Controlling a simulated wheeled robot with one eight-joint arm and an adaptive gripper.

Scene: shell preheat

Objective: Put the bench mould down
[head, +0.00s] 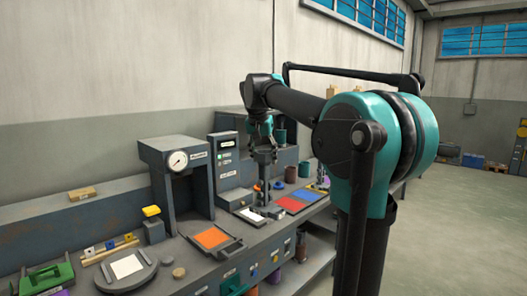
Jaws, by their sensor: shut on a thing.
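My gripper (262,143) is above the workbench, in front of the grey control cabinet, pointing down. It is shut on a dark grey cup-like piece, which I take to be the bench mould (265,157). A narrower dark part shows below the mould, above the bench. At this size I cannot tell whether it belongs to the mould or whether the mould touches anything under it. The workbench (205,262) carries an orange square (212,237), a red pad (291,205) and a blue pad (308,195).
A grey press frame with a gauge (178,161) stands left of my gripper. Several cups (291,174) stand behind the pads.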

